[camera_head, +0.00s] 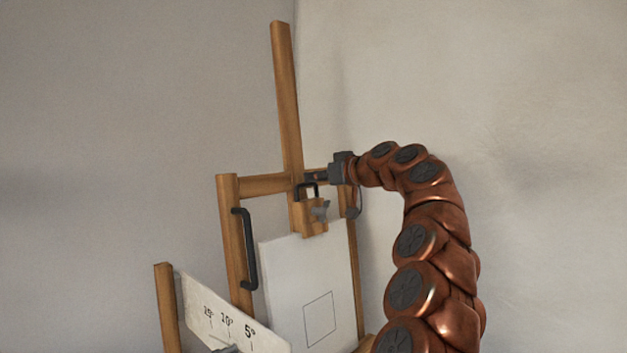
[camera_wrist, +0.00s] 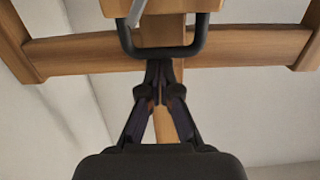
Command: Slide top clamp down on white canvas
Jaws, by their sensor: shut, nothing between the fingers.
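The white canvas (camera_head: 285,265) stands upright on a wooden easel, a square outline drawn on it. The top clamp, a wooden block (camera_head: 313,218) with a grey wing knob (camera_head: 320,211) and a black handle (camera_head: 306,187), sits at the canvas's top edge. In the wrist view the clamp's block (camera_wrist: 165,8) and handle (camera_wrist: 163,54) show at the top. My gripper (camera_head: 312,178) is shut and empty, just above the handle. Its fingertips (camera_wrist: 159,68) are close to the handle's bar in the wrist view; I cannot tell whether they touch it.
The easel's mast (camera_head: 286,95) rises behind the clamp, above a crossbar (camera_head: 262,185). A black side handle (camera_head: 246,248) is on the left post. A white angle scale (camera_head: 228,318) stands lower left. Open air lies right of my arm.

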